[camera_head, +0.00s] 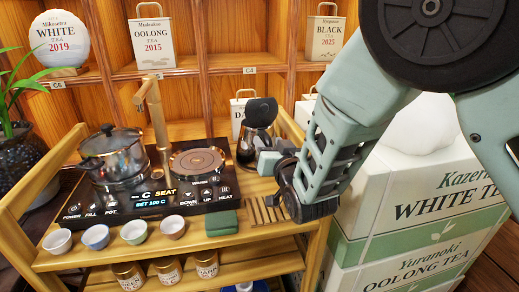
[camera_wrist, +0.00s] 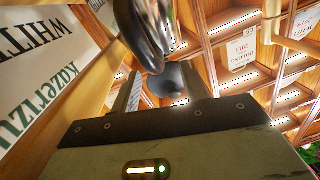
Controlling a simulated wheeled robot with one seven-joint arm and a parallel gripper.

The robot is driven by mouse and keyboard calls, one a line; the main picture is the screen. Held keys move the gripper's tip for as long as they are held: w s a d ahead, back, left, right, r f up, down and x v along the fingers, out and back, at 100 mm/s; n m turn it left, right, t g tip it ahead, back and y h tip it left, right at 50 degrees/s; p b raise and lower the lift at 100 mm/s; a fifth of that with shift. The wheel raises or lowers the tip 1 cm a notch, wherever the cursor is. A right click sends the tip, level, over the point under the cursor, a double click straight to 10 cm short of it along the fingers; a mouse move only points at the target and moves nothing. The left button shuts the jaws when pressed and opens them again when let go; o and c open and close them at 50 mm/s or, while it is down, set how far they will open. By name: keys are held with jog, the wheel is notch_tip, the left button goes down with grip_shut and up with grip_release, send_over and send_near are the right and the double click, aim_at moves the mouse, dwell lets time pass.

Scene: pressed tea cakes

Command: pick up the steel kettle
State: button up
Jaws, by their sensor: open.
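The steel kettle (camera_head: 252,146), shiny with a black top and handle, stands at the right end of the tea table, behind my gripper (camera_head: 276,155). My gripper is open, with its fingers close to the kettle's near right side. In the wrist view, shiny steel of the kettle (camera_wrist: 150,28) shows at the top, beyond my open gripper (camera_wrist: 161,74). A dark rounded part shows between the two fingers; I cannot tell whether they touch it. Part of the kettle's right side is hidden by my arm in the head view.
A lidded steel pot (camera_head: 113,158) sits on the left of the black heater panel (camera_head: 168,197); a bare round plate (camera_head: 197,162) is right of it. Several small cups (camera_head: 134,232) line the front edge. White tea boxes (camera_head: 420,205) stand close at right; shelves (camera_head: 183,93) are behind.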

jog(key=x, duration=0.4)
jog(key=shift+w+d+f, duration=0.15)
jog(key=shift+f, duration=0.05)
grip_shut()
dwell(1.1)
jog(key=shift+r, duration=0.15)
